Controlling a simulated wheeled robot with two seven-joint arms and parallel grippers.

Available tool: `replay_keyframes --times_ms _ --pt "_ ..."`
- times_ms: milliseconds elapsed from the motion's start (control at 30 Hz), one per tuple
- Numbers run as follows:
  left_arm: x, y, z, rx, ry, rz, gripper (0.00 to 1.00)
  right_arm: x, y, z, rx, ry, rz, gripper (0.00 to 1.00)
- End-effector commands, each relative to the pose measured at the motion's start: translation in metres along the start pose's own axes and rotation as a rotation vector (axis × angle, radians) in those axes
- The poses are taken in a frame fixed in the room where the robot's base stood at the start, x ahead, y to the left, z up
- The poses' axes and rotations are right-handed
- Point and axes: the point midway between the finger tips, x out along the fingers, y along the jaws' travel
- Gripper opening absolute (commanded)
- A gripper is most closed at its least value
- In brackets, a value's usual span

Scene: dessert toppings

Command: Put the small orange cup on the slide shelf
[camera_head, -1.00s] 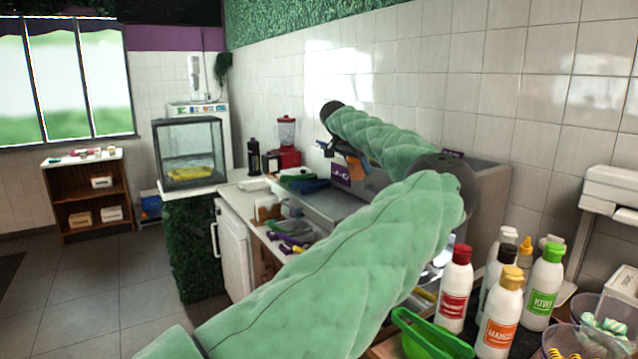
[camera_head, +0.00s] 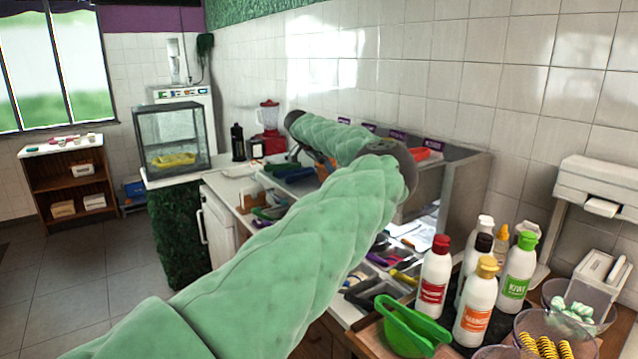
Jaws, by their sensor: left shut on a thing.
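My left arm comes in from the lower left and reaches over the counter to the back wall. My left gripper (camera_head: 316,160) is small and partly hidden behind my arm. It is shut on the small orange cup (camera_head: 323,171), of which only a little orange shows. The cup is in front of a grey metal shelf unit (camera_head: 462,190) with purple labels along its back. This looks like the slide shelf, but my arm covers much of it. I cannot tell whether the cup touches it. My right gripper is not in view.
Sauce bottles (camera_head: 476,305) and a green scoop-like bowl (camera_head: 411,328) stand at the front right. Clear topping bowls (camera_head: 545,335) are beside them. Coloured utensils lie in counter trays below the shelf. A red blender (camera_head: 268,130) and a glass case (camera_head: 172,138) stand farther back.

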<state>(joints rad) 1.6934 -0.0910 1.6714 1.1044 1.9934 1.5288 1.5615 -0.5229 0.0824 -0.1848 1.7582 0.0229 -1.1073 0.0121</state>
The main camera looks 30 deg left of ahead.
Motion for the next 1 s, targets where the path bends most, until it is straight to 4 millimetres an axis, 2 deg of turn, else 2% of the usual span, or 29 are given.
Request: replay_keyframes --times_ms 100,233,467,667,767,1000 --pt "0.004 -0.015 0.014 -0.001 -0.001 0.0 0.41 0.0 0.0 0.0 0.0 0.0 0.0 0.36" --pt "0.006 -0.022 0.02 -0.001 0.0 0.0 0.41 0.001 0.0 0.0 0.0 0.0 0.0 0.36" --pt "0.02 -0.023 0.03 -0.001 -0.002 0.001 0.41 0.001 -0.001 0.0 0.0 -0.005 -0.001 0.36" --pt "0.039 -0.022 0.043 -0.001 -0.002 -0.001 0.41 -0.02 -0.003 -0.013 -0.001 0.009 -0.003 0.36" --pt "0.04 -0.022 0.044 -0.001 -0.001 -0.001 0.41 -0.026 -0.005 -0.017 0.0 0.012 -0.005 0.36" --pt "0.041 -0.022 0.044 -0.001 -0.001 -0.001 0.41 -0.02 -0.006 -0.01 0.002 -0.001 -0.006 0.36"
